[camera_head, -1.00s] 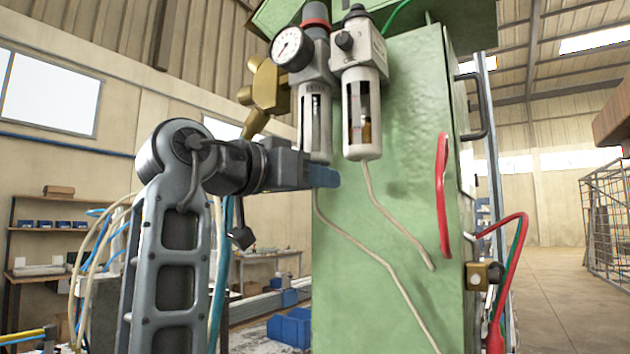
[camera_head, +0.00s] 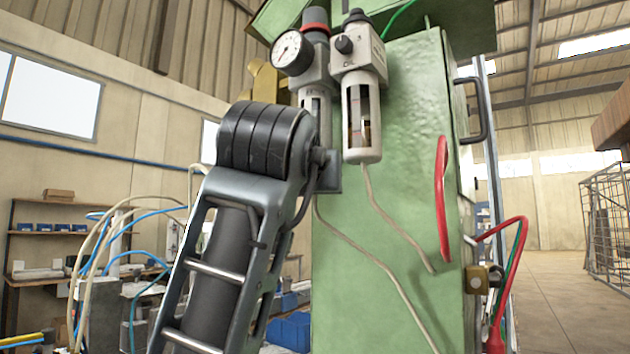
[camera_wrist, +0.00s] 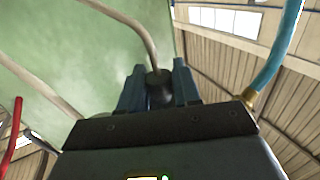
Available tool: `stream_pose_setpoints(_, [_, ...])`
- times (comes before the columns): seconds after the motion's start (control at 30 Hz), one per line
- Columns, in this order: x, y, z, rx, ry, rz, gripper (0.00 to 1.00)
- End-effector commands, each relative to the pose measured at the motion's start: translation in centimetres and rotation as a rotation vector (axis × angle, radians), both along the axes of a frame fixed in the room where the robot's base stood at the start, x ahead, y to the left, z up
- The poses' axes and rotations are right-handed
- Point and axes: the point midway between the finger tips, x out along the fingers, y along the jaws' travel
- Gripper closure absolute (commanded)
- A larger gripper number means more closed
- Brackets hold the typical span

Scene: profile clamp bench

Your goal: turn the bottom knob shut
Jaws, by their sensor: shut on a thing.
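The bottom knob (camera_wrist: 158,88) is a small dark round piece with a pale tube running from it, seen in the wrist view. My gripper (camera_wrist: 159,98) has its two blue fingers on either side of the knob, shut on it. In the head view, my arm covers the knob and most of the gripper. The left filter unit (camera_head: 316,60) has a gauge and a red ring near its top; its clear bowl is partly hidden behind my arm. How far the knob is turned cannot be told.
A second unit (camera_head: 362,105) with a clear bowl hangs close on the right. Both are in front of a green cabinet (camera_head: 405,190). Pale tubes run down its face. A red hose (camera_head: 443,200) is farther right. A blue hose (camera_wrist: 278,60) passes beside the gripper in the wrist view.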

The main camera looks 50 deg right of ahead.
Motion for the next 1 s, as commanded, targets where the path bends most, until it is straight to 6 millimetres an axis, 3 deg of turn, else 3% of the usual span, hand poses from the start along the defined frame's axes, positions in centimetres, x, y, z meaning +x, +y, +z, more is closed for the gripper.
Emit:
stream_pose_setpoints(0.5, [0.00,-0.03,-0.32,0.007,0.003,0.020,0.98])
stream_pose_setpoints(0.53, [0.00,-0.03,-0.33,0.008,0.004,0.020,0.65])
stream_pose_setpoints(0.7, [-0.01,-0.02,-0.24,0.005,0.002,0.020,0.49])
stream_pose_setpoints(1.0, [-0.11,0.28,-0.14,0.002,0.001,0.021,0.48])
